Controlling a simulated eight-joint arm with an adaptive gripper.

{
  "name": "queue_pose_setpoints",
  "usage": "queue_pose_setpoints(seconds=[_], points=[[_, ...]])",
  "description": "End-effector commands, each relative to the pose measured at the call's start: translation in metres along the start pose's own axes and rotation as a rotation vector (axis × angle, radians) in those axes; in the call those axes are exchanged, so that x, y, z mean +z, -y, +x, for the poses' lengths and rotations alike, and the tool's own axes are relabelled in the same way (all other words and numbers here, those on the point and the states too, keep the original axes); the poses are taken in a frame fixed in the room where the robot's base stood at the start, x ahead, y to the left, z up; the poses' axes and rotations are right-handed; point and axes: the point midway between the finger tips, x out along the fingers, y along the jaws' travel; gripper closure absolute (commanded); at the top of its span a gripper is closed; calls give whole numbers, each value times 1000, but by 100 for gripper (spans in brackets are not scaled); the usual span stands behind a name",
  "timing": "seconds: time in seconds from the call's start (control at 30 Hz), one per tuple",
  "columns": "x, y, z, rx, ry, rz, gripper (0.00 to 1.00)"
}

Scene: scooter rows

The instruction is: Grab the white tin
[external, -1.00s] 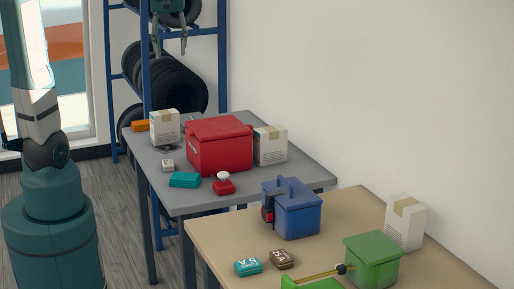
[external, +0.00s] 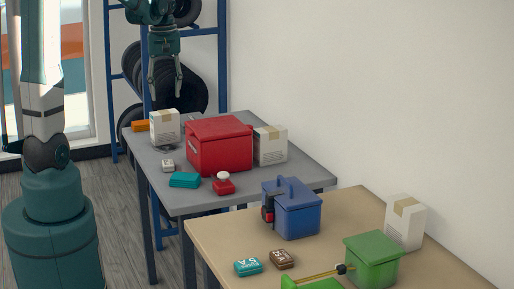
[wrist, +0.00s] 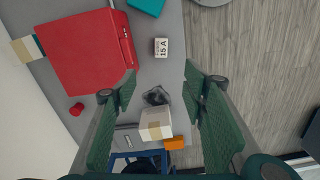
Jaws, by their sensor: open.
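The white tin (external: 168,165) is a small pale block on the left part of the grey table, in front of a white carton and left of a red box. In the wrist view the white tin (wrist: 161,47) shows a dark "15 A" label and lies just beyond the gap between my fingertips. My gripper (external: 165,96) is open and empty, in the air above the white carton at the grey table's far end. Its two green fingers (wrist: 160,76) stand wide apart in the wrist view. Nothing hides the tin.
The red box (external: 219,146), white carton (external: 165,127), teal tin (external: 185,180) and red item (external: 223,185) stand around the tin. A dark object (wrist: 156,96) lies between tin and carton. A blue tyre rack (external: 222,60) stands behind.

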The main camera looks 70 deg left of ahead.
Motion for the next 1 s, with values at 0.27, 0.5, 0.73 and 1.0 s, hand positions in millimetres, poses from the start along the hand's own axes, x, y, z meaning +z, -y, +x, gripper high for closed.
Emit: queue_pose_setpoints(seconds=[0.27,0.5,0.73,1.0], points=[[-1,-1,82,0,0,0,57],[-1,-1,140,0,0,0,57],[0,0,174,0,0,0,57],[0,0,183,0,0,0,57]])
